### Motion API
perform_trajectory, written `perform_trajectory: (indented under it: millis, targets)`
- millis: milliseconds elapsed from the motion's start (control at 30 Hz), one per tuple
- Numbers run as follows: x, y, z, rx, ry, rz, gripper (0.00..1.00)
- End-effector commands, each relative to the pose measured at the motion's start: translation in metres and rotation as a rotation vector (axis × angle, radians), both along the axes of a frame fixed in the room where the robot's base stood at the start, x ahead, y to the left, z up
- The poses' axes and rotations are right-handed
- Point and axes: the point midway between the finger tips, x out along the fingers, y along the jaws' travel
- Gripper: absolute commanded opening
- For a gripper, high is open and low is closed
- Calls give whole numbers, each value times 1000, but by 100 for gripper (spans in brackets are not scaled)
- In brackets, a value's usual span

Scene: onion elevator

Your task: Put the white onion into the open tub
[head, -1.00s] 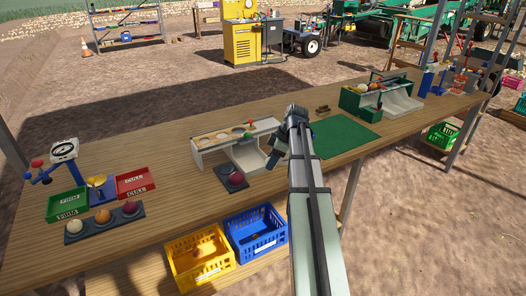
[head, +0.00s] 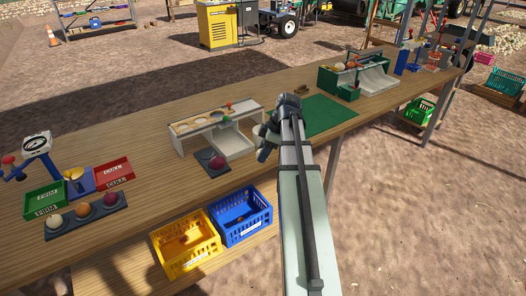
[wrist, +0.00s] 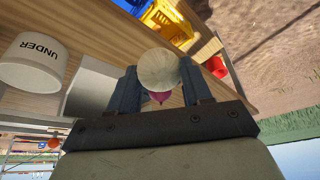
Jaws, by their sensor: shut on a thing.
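My gripper (head: 266,140) is shut on the white onion (wrist: 158,68), a pale round ball between the two fingers (wrist: 160,90) in the wrist view. In the head view the gripper is above the table, just right of the white sizing stand (head: 225,127), and my arm hides part of the area behind it. A white tub marked UNDER (wrist: 33,62) stands left of the onion in the wrist view, apart from it, its lettering upside down in that picture. Its inside is not visible, so I cannot tell whether it is open.
A dark tray with a red onion (head: 217,163) lies before the stand. A green mat (head: 327,114) and a green-and-white machine (head: 357,75) are to the right. Yellow (head: 185,243) and blue (head: 241,216) crates sit below the table's front edge. Several onions lie in a tray at left.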

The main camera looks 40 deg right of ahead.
Motion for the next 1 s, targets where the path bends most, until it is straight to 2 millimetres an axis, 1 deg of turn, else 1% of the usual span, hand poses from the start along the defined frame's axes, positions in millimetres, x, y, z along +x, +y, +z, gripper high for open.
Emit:
perform_trajectory:
  millis: [67, 167, 267, 400, 500, 600, 700, 800, 1000]
  targets:
    - [5, -7, 6, -1, -1, -5, 18]
    - [22, -22, 17, -1, -1, -8, 18]
    - [48, -44, 31, -1, -1, -12, 18]
    - [90, -77, 52, -1, -1, -16, 18]
    - [117, -98, 66, 0, 0, -15, 18]
    - [139, -115, 77, 0, 0, -12, 18]
    - [156, -127, 84, 0, 0, -9, 18]
    - [166, -134, 88, 0, 0, -5, 18]
    - [171, -138, 89, 0, 0, -1, 18]
